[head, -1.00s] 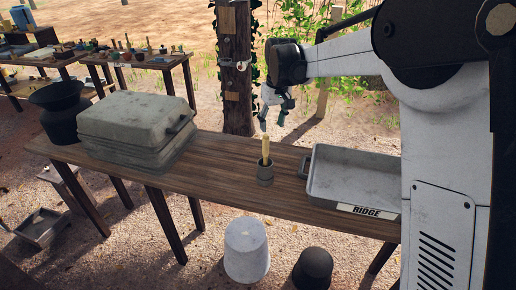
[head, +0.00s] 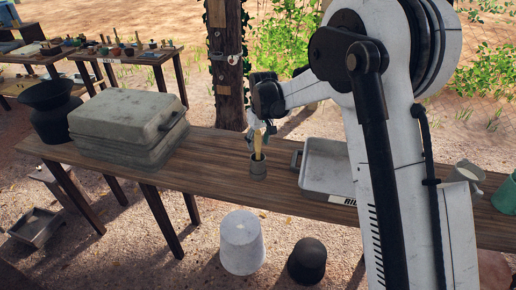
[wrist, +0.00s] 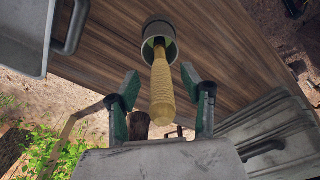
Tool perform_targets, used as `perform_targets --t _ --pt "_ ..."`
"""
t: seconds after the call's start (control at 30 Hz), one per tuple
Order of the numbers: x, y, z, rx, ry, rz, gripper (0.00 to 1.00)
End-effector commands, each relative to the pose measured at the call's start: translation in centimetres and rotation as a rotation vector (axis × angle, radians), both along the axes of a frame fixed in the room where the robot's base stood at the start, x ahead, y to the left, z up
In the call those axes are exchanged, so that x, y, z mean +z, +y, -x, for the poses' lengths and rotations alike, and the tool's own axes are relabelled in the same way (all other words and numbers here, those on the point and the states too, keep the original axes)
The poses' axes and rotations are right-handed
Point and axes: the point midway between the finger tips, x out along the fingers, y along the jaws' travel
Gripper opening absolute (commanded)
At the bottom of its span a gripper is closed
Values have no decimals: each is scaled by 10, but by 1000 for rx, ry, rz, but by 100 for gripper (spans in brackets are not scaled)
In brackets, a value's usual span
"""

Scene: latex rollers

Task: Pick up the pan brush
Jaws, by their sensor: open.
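The pan brush (head: 259,143) stands handle-up in a small grey cup (head: 258,169) on the wooden table. Its yellow handle (wrist: 162,92) points toward my wrist camera, and its lower end is hidden inside the cup (wrist: 157,35). My gripper (wrist: 163,88) is open, with one green-tipped finger on each side of the handle in the wrist view. I see no clear contact between fingers and handle. In the head view my gripper (head: 261,132) is at the upper part of the handle, and the fingers partly overlap it.
A grey metal tray (head: 323,178) lies right of the cup. A large lidded grey box (head: 128,118) and a dark pot (head: 57,110) stand on the left. The tabletop (head: 212,160) between box and cup is clear. Upturned buckets (head: 242,243) stand on the ground in front.

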Motion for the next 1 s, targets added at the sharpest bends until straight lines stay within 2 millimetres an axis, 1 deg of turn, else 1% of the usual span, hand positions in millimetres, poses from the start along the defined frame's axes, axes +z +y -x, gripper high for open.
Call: perform_targets --t 0.1,0.2,0.3,0.5,0.57,0.83,1.0 --pt "-15 3 -2 0 0 0 43" --pt "-25 3 -3 0 0 0 43" --pt "-30 4 -3 0 0 0 43" --pt "-30 4 -3 0 0 0 43" --pt "-30 4 -3 0 0 0 36" --pt "-30 4 -3 0 0 0 0" --pt "-30 4 -3 0 0 0 0"
